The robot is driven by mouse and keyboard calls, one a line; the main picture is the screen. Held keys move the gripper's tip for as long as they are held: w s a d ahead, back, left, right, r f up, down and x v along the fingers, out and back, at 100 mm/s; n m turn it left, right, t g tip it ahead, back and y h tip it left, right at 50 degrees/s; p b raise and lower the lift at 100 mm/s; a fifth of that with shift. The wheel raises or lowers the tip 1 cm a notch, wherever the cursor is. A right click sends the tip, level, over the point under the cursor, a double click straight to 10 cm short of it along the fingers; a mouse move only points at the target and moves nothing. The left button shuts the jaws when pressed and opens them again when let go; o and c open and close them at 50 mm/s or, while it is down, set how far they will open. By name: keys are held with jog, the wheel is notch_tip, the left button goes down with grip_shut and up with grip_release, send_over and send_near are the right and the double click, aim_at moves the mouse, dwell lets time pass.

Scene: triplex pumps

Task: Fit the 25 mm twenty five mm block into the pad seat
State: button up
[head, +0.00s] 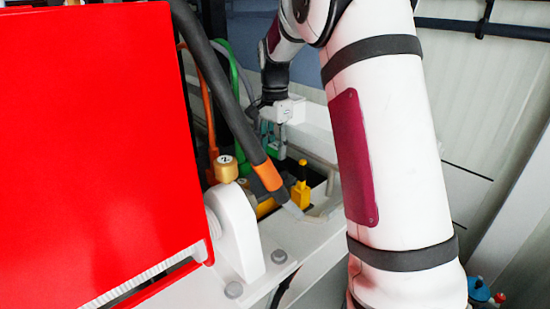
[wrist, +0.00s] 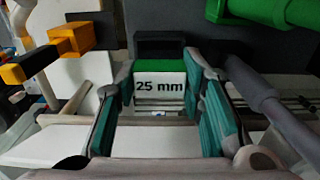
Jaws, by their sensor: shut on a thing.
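The 25 mm block (wrist: 160,88) is white with a green top band and black lettering, "25 mm", facing the wrist camera. My gripper (wrist: 162,98) is shut on it, with a teal-padded finger at its left and right sides. In the head view my gripper (head: 273,138) is far back, beyond the orange-ended hose, and I cannot make out the block there. A dark box-shaped part (wrist: 166,44) shows just behind and above the block in the wrist view. I cannot tell whether it is the pad seat, or whether the block touches it.
A yellow and black part (head: 300,186) stands below my gripper; a similar one shows at left in the wrist view (wrist: 45,60). A dark hose with an orange end (head: 262,170) crosses nearby. A large red housing (head: 95,150) fills the left. A green pipe (wrist: 265,12) is at upper right.

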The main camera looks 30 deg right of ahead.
aim_at(275, 158)
jog(key=shift+f, duration=1.75)
jog(key=shift+f, duration=0.15)
jog(key=o, duration=1.1)
jog(key=shift+o, duration=0.2)
notch_tip(275, 158, up, 12)
jog(key=shift+r+b, duration=0.2)
jog(key=shift+b, duration=0.45)
